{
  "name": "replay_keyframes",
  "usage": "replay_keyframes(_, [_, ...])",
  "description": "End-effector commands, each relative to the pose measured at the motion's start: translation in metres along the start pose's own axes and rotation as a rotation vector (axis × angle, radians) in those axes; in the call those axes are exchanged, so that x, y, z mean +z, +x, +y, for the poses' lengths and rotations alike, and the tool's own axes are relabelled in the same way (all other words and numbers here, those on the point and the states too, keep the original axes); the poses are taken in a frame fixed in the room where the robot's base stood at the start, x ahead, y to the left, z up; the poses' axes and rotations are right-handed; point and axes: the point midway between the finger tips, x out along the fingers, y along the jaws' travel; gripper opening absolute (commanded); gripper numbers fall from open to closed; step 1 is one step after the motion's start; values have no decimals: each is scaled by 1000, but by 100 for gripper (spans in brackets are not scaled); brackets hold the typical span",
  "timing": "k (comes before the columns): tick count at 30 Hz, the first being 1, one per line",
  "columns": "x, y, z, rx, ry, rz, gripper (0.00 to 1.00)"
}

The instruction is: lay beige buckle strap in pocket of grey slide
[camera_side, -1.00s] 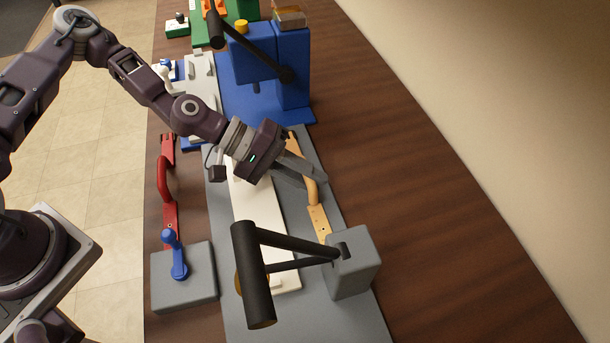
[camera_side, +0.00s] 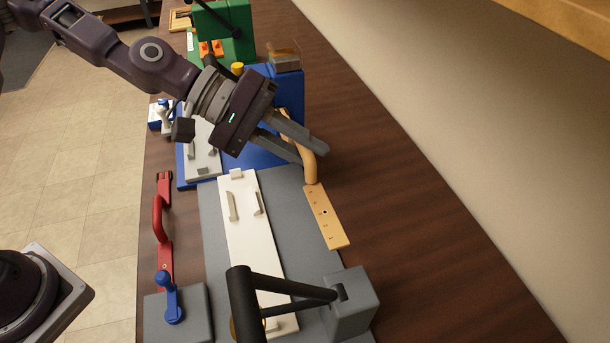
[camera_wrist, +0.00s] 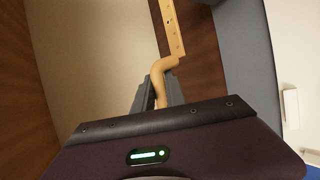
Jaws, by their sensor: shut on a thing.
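My gripper (camera_side: 308,147) is shut on the beige buckle strap (camera_side: 326,217), gripping its curved part. In the side view its flat plate, with a row of small holes, extends toward the front, over the right edge of the grey base (camera_side: 216,262). The strap appears raised; its exact height is unclear. In the wrist view the strap (camera_wrist: 173,28) extends away from my gripper (camera_wrist: 156,94). A long white slide (camera_side: 245,235) with two raised ribs lies on the grey base, left of and in front of my gripper. No clearly grey slide is distinct from it.
A grey block (camera_side: 345,305) with a black clamp arm (camera_side: 285,290) overhangs the slide's near end. A red strap (camera_side: 161,225) and a blue-handled block (camera_side: 176,310) are at left. A blue station (camera_side: 290,95) stands behind. Bare wooden table lies to the right.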

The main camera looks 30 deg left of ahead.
Motion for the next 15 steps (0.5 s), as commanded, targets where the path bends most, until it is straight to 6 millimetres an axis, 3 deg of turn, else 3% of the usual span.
replay_keyframes(4, [3, -6, 10, 0, 0, -1, 0])
replay_keyframes(8, [2, -9, 7, 1, -7, 7, 0])
replay_keyframes(15, [-25, -38, -56, 32, -88, 139, 0])
